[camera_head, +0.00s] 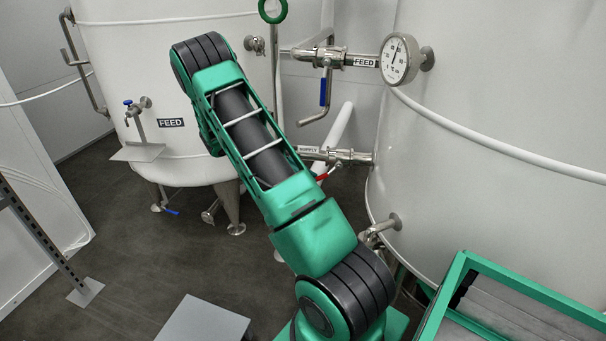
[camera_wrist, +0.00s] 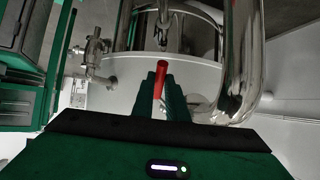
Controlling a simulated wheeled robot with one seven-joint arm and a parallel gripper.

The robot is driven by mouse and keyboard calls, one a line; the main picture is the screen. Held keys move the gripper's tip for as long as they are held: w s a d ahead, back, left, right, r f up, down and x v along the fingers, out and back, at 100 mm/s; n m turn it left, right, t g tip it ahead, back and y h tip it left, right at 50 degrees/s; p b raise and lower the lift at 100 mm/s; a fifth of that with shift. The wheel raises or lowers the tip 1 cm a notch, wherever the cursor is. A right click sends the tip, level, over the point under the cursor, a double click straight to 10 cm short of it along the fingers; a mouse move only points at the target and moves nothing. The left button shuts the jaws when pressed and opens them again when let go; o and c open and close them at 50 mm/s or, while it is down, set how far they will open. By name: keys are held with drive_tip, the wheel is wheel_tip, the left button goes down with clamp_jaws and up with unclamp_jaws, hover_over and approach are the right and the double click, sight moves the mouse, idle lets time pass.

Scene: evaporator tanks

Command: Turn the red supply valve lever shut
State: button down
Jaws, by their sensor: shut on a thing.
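The red supply valve lever (camera_wrist: 159,80) shows in the wrist view between the two green fingers of my gripper (camera_wrist: 162,88). The fingers are shut on it. In the head view only a small red part of the lever (camera_head: 322,175) shows beside my arm, just below the pipe with the SUPPLY label (camera_head: 308,150). My arm hides the rest of the lever and the gripper in the head view. The lever's exact angle to its pipe cannot be told.
A blue-handled valve (camera_head: 323,92) hangs from the FEED pipe above, near a round gauge (camera_head: 399,59). A large white tank (camera_head: 480,130) stands at the right. A shiny vertical pipe (camera_wrist: 242,60) runs close to the right of my fingers. A green frame (camera_head: 530,290) is at lower right.

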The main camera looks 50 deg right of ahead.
drive_tip(key=shift+f, duration=0.35)
drive_tip(key=shift+w, duration=0.1)
drive_tip(key=c, duration=1.7)
unclamp_jaws()
drive_tip(key=shift+c, duration=0.2)
drive_tip(key=v, duration=1.1)
drive_tip(key=shift+f, duration=0.2)
